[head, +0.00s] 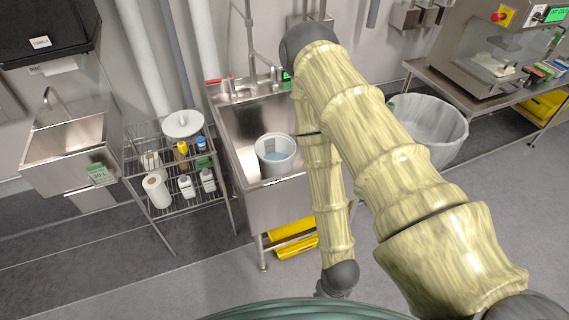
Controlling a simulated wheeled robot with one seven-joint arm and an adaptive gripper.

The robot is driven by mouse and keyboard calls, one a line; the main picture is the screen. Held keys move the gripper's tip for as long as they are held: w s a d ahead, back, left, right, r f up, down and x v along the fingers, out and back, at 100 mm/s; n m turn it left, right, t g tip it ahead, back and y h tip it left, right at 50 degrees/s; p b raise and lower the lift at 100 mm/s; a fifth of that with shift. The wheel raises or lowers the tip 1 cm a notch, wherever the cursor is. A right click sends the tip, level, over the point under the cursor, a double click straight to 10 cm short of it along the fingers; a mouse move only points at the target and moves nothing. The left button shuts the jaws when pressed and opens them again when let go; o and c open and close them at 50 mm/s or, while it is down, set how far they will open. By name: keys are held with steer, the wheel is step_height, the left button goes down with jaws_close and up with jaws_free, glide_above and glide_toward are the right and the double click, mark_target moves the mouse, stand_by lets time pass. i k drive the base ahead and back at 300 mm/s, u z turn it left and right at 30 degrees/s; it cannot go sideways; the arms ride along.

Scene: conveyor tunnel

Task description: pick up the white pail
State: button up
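The white pail (275,157) stands upright in the steel sink basin (235,135), near its front right corner. Its open top faces up, and the inside looks pale blue, perhaps with liquid in it. A short dark bar shows just right of its rim, partly behind my arm; I cannot tell if it is the pail's handle. My arm rises from the lower right, bends above the sink and comes down right of the pail. Its dark wrist joint is low in front of the sink. My gripper is not visible, and a dark green curved edge covers the bottom of the view.
A wire rack (170,175) with bottles and paper rolls stands left of the sink. A second sink (65,150) is farther left. A large grey bin (430,125) and a steel table with a machine (495,50) are at right. Grey floor lies open at lower left.

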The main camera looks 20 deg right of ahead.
mark_target(275, 152)
steer(key=z, duration=0.45)
steer(key=k, duration=0.55)
steer(key=z, duration=0.8)
steer(key=i, duration=1.3)
steer(key=u, duration=0.8)
